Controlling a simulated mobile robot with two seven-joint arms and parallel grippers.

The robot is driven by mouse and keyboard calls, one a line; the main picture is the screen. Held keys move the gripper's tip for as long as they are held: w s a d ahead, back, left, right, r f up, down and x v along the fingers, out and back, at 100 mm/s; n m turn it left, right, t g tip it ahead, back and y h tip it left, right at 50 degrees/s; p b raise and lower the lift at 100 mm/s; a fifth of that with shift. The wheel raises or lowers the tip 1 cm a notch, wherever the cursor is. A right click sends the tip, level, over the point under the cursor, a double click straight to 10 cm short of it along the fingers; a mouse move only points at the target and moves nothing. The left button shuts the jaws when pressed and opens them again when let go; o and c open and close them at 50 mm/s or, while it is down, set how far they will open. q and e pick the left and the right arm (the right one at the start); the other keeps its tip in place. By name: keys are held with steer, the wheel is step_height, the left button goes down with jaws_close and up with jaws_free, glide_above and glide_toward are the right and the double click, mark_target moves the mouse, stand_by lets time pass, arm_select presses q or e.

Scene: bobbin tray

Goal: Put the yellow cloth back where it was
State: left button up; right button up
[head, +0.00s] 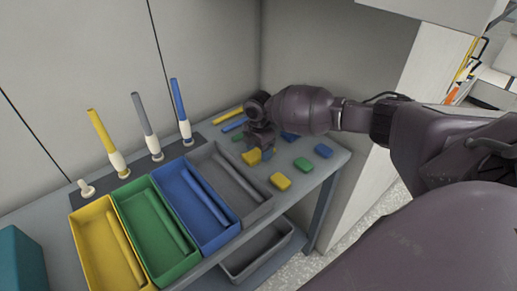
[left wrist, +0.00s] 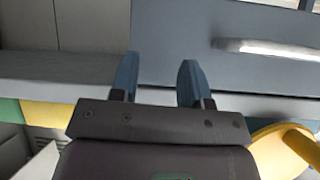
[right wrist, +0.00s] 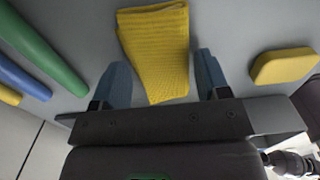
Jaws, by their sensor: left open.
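The yellow cloth (right wrist: 155,45) is ribbed and lies on the grey table top in the right wrist view. Its narrower near end reaches between the two blue fingertips of my right gripper (right wrist: 162,82). The fingers are spread, with a gap on each side of the cloth. In the head view, my right gripper (head: 260,143) points down over the table's right part, and a yellow patch that looks like the cloth (head: 251,157) shows beside it, partly hidden. My left gripper (left wrist: 158,75) is open and empty in front of a grey panel with a metal handle; it is outside the head view.
Yellow (head: 85,215), green (head: 125,190), blue (head: 166,176) and grey (head: 262,207) trays stand in a row. Bobbins on pegs (head: 108,140) stand behind. A yellow block (head: 281,181), a green block (head: 303,163) and a blue block (head: 323,151) lie right; rods (right wrist: 45,50) lie near the wall.

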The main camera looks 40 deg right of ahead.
mark_target(258, 150)
steer(key=shift+o, duration=1.1)
step_height(258, 150, up, 12)
steer(key=p, duration=0.1)
steer(key=shift+p, duration=0.4)
